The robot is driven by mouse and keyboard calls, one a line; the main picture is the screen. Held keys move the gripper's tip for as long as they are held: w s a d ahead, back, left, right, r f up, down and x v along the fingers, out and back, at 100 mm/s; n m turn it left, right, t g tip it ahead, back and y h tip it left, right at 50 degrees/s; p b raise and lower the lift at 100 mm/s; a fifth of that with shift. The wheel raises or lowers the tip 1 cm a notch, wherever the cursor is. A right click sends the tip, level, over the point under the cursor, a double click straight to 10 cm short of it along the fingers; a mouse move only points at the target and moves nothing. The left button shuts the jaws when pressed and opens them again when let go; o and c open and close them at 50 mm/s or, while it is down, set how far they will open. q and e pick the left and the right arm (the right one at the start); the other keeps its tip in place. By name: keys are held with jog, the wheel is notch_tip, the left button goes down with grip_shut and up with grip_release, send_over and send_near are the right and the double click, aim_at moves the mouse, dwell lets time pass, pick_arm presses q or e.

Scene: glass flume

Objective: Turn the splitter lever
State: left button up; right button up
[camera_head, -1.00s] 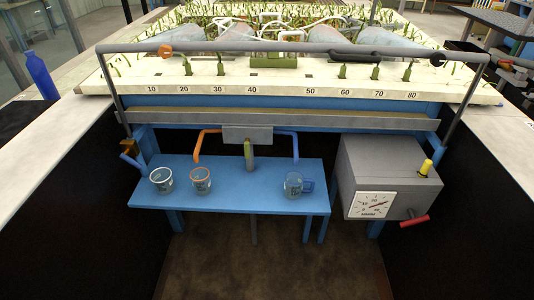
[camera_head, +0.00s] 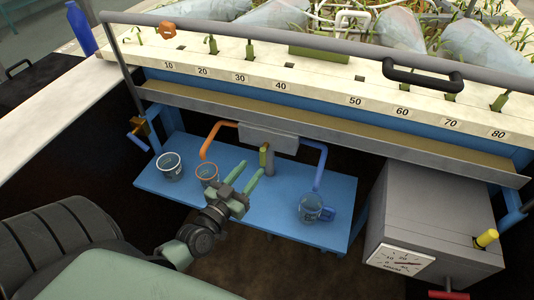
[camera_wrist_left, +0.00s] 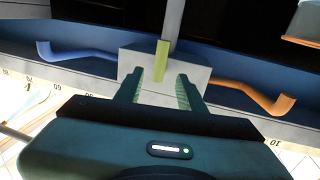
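The splitter lever (camera_head: 264,155) is a short olive-green bar hanging from the front of the grey splitter box (camera_head: 268,136). An orange pipe (camera_head: 211,136) leaves the box on the left and a blue pipe (camera_head: 321,165) on the right. My left gripper (camera_head: 249,169) is open and empty, just in front of and below the lever in the head view. In the left wrist view the lever (camera_wrist_left: 162,60) stands beyond the two open fingertips (camera_wrist_left: 160,78), roughly centred between them. Contact is not visible. My right gripper is out of view.
A grey box with a dial (camera_head: 402,258) stands at right. A metal trough (camera_head: 400,148) runs above.

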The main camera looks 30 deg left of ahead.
aim_at(261, 158)
pick_arm(q)
jog(key=w, duration=0.5)
jog(key=shift+w+a, duration=0.1)
jog(key=shift+w, duration=0.45)
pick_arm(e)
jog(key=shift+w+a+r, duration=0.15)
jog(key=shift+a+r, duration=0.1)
pick_arm(q)
grip_shut()
